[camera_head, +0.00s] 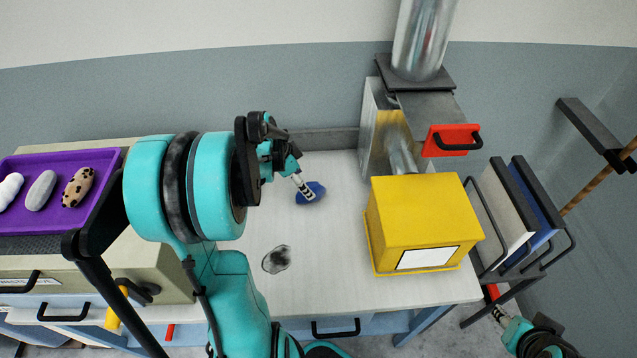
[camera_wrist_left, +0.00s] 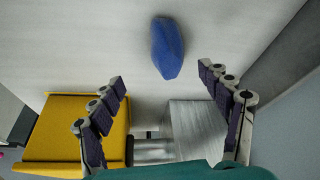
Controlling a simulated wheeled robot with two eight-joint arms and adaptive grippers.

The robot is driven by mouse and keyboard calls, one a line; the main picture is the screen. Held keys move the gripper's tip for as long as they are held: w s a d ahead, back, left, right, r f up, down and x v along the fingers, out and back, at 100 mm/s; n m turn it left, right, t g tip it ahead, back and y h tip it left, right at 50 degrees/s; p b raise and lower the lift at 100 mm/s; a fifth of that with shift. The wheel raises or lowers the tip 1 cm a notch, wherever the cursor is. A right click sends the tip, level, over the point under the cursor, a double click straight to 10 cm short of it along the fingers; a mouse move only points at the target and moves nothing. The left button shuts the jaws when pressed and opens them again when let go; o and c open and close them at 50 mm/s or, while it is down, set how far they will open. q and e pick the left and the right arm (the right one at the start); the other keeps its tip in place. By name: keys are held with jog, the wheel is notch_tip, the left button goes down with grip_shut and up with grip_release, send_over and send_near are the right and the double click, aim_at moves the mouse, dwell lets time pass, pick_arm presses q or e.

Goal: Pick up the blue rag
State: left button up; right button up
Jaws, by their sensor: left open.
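The blue rag (camera_head: 317,189) lies bunched on the pale worktop, toward the back edge. In the left wrist view the rag (camera_wrist_left: 168,48) is a small blue lump, lying ahead of the fingertips. My left gripper (camera_head: 306,191) points down at the rag and overlaps its left part in the head view. In the wrist view the left gripper (camera_wrist_left: 162,80) is open with nothing between its fingers. My right gripper (camera_head: 497,312) is at the lower right of the head view, away from the rag; its finger opening cannot be made out.
A yellow box (camera_head: 420,220) and a metal duct unit (camera_head: 377,135) with a red handle piece (camera_head: 452,140) stand right of the rag. A dark grey scrap (camera_head: 277,259) lies on the bare worktop (camera_head: 330,275). A purple tray (camera_head: 65,221) holds fibre lumps at left.

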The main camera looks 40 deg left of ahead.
aim_at(319, 190)
pick_arm(q)
jog(key=shift+w+a+f+b, duration=0.1)
jog(key=shift+w+f+b, duration=0.15)
jog(key=shift+f, duration=0.35)
jog(key=shift+w+a+f+b, duration=0.1)
jog(key=shift+w+f+b, duration=0.15)
jog(key=shift+f, duration=0.35)
jog(key=shift+w+d+f, duration=0.1)
jog(key=shift+d+f, duration=0.05)
jog(key=shift+f, duration=0.15)
jog(key=x, duration=0.1)
jog(key=b+x, duration=0.1)
jog(key=x, duration=0.1)
jog(key=b+x, duration=0.1)
jog(key=x, duration=0.1)
jog(key=shift+w+a, duration=0.25)
jog(key=shift+r, duration=0.15)
jog(key=c, duration=1.3)
